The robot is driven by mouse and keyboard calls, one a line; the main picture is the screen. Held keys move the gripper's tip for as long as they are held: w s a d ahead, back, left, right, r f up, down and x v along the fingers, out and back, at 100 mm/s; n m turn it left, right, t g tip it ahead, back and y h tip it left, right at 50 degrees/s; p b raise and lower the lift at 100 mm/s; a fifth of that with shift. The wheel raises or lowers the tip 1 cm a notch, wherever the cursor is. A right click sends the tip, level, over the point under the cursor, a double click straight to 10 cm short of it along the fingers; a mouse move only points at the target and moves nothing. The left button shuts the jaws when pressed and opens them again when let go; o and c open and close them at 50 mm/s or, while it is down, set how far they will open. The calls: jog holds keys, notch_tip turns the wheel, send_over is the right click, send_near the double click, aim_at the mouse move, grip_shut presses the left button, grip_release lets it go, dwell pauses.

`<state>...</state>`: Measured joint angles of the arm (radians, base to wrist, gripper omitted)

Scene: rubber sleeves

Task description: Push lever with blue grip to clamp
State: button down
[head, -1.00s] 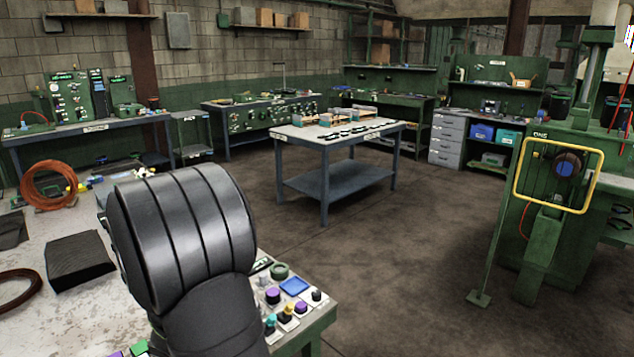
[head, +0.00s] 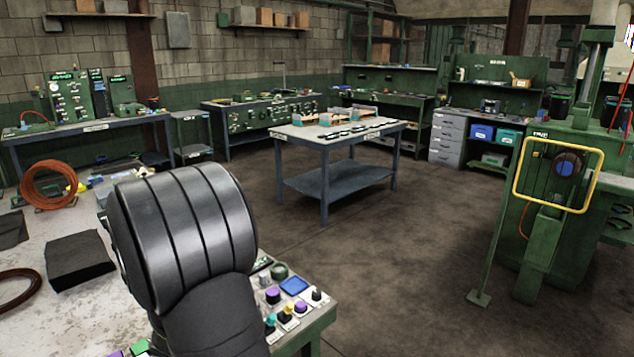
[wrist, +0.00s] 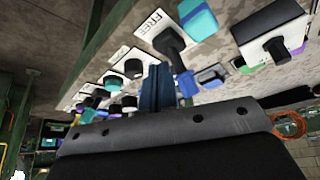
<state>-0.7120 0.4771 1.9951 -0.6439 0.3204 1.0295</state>
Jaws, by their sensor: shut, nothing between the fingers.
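In the wrist view, a lever with a dark stem (wrist: 170,43) rises from a plate marked FREE (wrist: 153,24). A blue part, which looks like its grip (wrist: 187,85), is at its near end, partly hidden by the black sleeve. My gripper (wrist: 157,85) shows as narrow dark blue fingers, shut and empty, just left of that blue part. I cannot tell whether they touch. In the head view, my black ribbed sleeve hides the gripper and this lever.
Other knobs (wrist: 115,82) line the panel. The floor beyond is open.

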jog(key=shift+s+d, duration=0.1)
jog(key=shift+r, duration=0.1)
notch_tip(320, 180, up, 8)
dwell(1.0)
jog(key=shift+f, duration=0.2)
notch_tip(320, 180, down, 8)
jog(key=shift+r, duration=0.2)
jog(key=shift+f, duration=0.1)
dwell(0.3)
dwell(0.3)
